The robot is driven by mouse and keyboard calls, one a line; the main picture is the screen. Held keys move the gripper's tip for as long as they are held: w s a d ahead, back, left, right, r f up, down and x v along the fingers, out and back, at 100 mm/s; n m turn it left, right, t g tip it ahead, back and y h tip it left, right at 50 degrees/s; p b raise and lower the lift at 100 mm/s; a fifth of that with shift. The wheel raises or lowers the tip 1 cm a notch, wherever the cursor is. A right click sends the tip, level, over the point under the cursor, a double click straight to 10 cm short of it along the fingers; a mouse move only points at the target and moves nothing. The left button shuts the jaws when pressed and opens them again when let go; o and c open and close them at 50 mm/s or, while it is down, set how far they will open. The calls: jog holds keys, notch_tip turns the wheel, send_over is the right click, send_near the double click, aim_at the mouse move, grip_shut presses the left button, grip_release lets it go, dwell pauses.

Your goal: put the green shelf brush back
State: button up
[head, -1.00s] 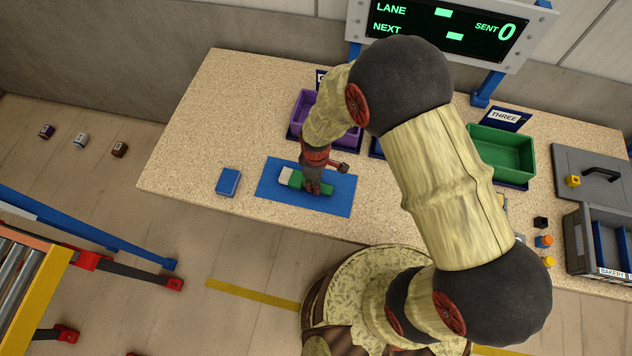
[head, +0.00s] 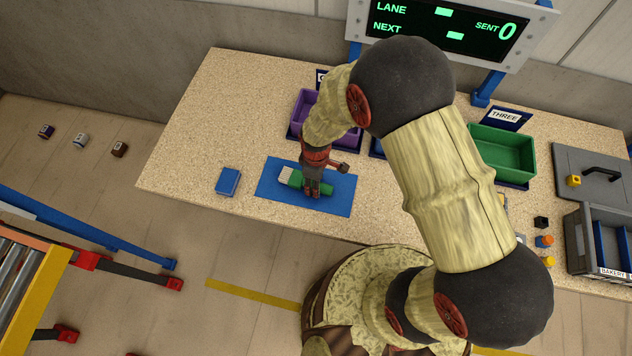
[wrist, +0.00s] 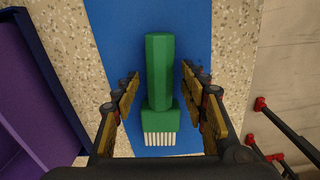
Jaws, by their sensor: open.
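The green shelf brush (head: 289,177) lies on a blue mat (head: 335,203) on the table, its pale bristle end to the left in the head view. In the wrist view the brush (wrist: 160,75) has its green handle pointing up and its white bristles toward the bottom. My gripper (head: 313,194) is over the brush, near its handle side in the head view. In the wrist view my gripper (wrist: 160,92) is open, with one finger on each side of the brush and gaps between. Part of the brush is hidden by my gripper in the head view.
A purple bin (head: 301,106) stands behind the mat. A blue box (head: 228,181) lies left of it. A green bin (head: 502,152) and a grey caddy (head: 594,246) stand to the right. Small blocks (head: 541,222) sit near the caddy.

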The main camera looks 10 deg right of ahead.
notch_tip(320, 180, up, 7)
jog(key=shift+a+r, duration=0.1)
jog(key=shift+w+r, duration=0.2)
jog(key=shift+r, duration=0.05)
jog(key=d+r+m+t, duration=0.1)
jog(key=d+r+m, duration=0.2)
jog(key=r, duration=0.6)
jog(key=d+r+m+t, duration=0.1)
jog(key=d+r+m, duration=0.15)
jog(key=r, duration=0.65)
jog(key=s+d+r+m+t, duration=0.2)
jog(key=s+d+r+m, duration=0.2)
jog(key=s+r, duration=0.35)
jog(key=s+d+r+m+t, duration=0.25)
jog(key=s+d+r, duration=0.3)
jog(key=r, duration=0.35)
notch_tip(320, 180, down, 12)
jog(key=m+b, duration=0.1)
jog(key=b, duration=1)
jog(key=shift+s+a+r+g, duration=0.15)
jog(key=shift+s+a+g, duration=0.1)
jog(key=shift+a+g, duration=0.2)
